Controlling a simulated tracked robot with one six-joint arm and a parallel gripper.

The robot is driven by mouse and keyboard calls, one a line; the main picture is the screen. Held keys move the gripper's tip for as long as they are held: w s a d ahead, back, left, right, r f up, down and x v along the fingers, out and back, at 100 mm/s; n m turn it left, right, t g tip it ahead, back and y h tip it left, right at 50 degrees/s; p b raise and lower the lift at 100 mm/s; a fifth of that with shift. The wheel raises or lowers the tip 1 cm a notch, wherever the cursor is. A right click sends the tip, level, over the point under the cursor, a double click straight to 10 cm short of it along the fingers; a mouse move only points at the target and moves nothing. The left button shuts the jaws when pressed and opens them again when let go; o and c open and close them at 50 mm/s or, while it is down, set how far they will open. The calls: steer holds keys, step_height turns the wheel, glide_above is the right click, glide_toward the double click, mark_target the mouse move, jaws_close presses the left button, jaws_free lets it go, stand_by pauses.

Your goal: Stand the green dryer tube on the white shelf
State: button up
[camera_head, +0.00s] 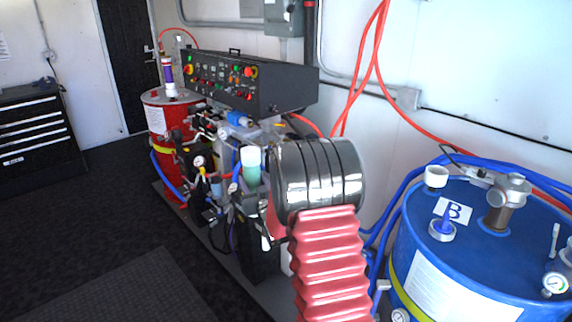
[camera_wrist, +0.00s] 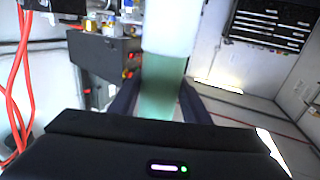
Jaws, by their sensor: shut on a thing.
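The green dryer tube, a translucent green cylinder with a white cap, is between the two dark fingers of my gripper (camera_wrist: 160,103) in the wrist view. The tube (camera_wrist: 162,92) fills the middle of that view, and its lower end is hidden behind the gripper body. In the head view the tube (camera_head: 251,175) stands about upright, white cap up, just left of my arm's shiny cylinder. My gripper is shut on it and is mostly hidden by my arm in the head view. I cannot make out the white shelf for certain in either view.
A black control box (camera_head: 245,83) with coloured buttons is behind the tube, above pumps, hoses and gauges. A red drum (camera_head: 158,118) stands at the back left. A blue drum (camera_head: 470,235) is at the right. Red hoses (camera_head: 372,60) hang along the wall. Floor at left is clear.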

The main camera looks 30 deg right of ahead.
steer(key=s+a+f+n+y, duration=0.1)
steer(key=s+a+f+y, duration=0.1)
steer(key=a, duration=1)
steer(key=s+a+f+n+y, duration=0.1)
steer(key=s+a+f, duration=0.3)
steer(key=a, duration=0.8)
steer(key=shift+s+f+y, duration=0.15)
steer(key=shift+f+y, duration=0.05)
steer(key=shift+y, duration=0.2)
